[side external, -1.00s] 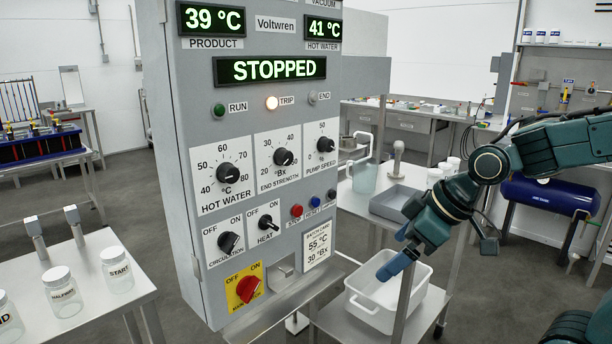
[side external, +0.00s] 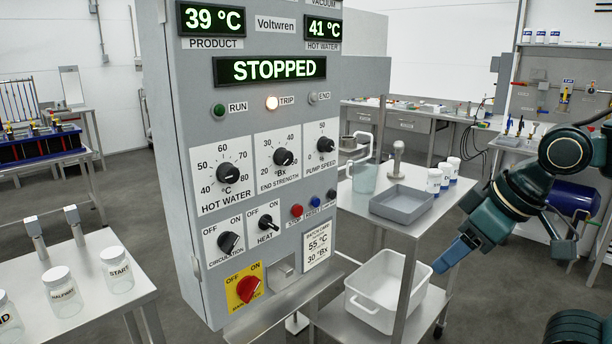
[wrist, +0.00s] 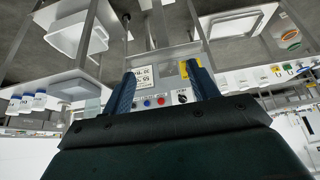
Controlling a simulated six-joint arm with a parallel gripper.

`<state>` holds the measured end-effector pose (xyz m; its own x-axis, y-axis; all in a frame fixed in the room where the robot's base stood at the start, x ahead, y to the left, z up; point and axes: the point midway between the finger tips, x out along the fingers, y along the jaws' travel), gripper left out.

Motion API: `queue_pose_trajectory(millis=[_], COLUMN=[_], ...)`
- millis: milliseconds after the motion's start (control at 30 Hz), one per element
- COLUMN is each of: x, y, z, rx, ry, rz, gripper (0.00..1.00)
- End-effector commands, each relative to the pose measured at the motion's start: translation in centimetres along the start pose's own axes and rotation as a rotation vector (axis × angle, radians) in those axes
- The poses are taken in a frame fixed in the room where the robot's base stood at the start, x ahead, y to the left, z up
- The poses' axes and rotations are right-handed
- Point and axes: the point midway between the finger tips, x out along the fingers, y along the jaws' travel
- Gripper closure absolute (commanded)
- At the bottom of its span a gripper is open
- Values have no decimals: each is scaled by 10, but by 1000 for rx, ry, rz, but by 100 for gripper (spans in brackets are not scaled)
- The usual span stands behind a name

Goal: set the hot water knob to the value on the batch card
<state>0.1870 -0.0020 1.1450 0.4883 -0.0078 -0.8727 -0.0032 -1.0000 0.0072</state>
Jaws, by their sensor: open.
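The hot water knob (side external: 229,174) is a black dial at the left of the panel's upper dial row. Its scale runs from 40 to 80 °C, and its exact setting is too small to read surely. The batch card (side external: 318,245) at the panel's lower right reads 55 °C and 30 °Bx. The hot water display (side external: 323,28) shows 41 °C. My gripper (side external: 447,261) is open and empty, to the right of the panel and apart from it. In the wrist view the two blue fingers (wrist: 158,88) frame the card and the lower panel; the hot water knob cannot be made out there.
The end strength dial (side external: 283,157) and pump speed dial (side external: 325,145) sit right of the knob. The main switch (side external: 248,289) is red on yellow. A steel cart with a grey tray (side external: 401,203) and a white tub (side external: 362,307) stands between panel and arm. The display reads STOPPED and the trip lamp (side external: 271,103) glows.

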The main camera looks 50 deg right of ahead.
Motion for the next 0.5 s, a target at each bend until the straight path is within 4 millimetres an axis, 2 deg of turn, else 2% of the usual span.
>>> queue_pose_trajectory(millis=[167, 500], x=[14, 52], y=[4, 12], z=[-25, -101], rx=[-15, -121], ry=[54, 254], rz=[27, 168], gripper=[40, 40])
